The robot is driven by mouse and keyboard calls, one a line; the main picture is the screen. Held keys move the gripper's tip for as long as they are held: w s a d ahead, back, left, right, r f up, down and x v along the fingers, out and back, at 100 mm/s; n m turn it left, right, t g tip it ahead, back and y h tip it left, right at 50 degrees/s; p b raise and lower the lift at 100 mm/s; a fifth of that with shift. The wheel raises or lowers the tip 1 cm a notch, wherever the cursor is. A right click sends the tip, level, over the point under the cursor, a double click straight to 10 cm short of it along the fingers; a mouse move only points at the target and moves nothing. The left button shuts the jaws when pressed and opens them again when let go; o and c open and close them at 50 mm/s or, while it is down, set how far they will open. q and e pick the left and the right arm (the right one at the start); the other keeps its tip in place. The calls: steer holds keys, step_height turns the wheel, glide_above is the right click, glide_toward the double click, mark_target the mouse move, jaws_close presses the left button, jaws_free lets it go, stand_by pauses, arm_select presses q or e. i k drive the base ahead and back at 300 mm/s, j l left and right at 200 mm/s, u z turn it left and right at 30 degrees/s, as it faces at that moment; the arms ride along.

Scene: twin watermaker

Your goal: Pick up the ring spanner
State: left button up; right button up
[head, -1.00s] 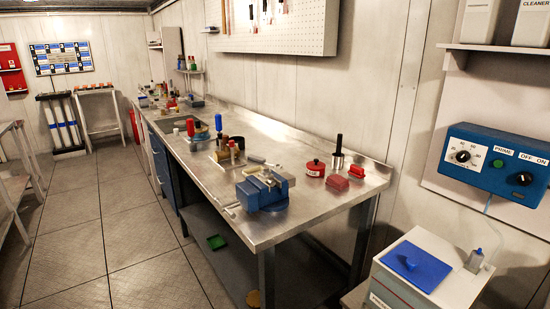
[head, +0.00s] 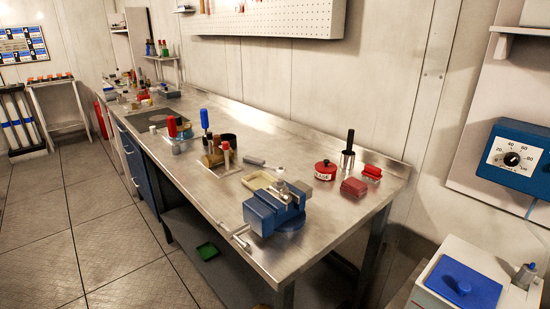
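I cannot pick out the ring spanner for certain in the head view. The steel workbench (head: 300,152) runs along the wall and carries small tools and parts. A blue vise (head: 275,208) stands at its near end, with a silver bar (head: 240,236) at its left side by the bench's front edge. The pegboard (head: 290,18) on the wall is cut off at the top, and only the lower ends of a few hanging tools show at its left. Neither of my grippers is in view.
A red round tin (head: 325,170), red blocks (head: 354,187) and a black-handled tool (head: 348,150) stand behind the vise. A white unit with a blue lid (head: 463,282) is at lower right. The tiled floor (head: 85,235) at left is open.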

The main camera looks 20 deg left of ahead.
mark_target(246, 159)
steer(key=i+j+z, duration=0.2)
steer(key=j+z, duration=0.2)
steer(key=j, duration=0.2)
steer(key=i+j+z, duration=0.1)
steer(key=j+z, duration=0.25)
steer(key=j, duration=0.25)
steer(key=j+z, duration=0.4)
steer(key=j, duration=0.2)
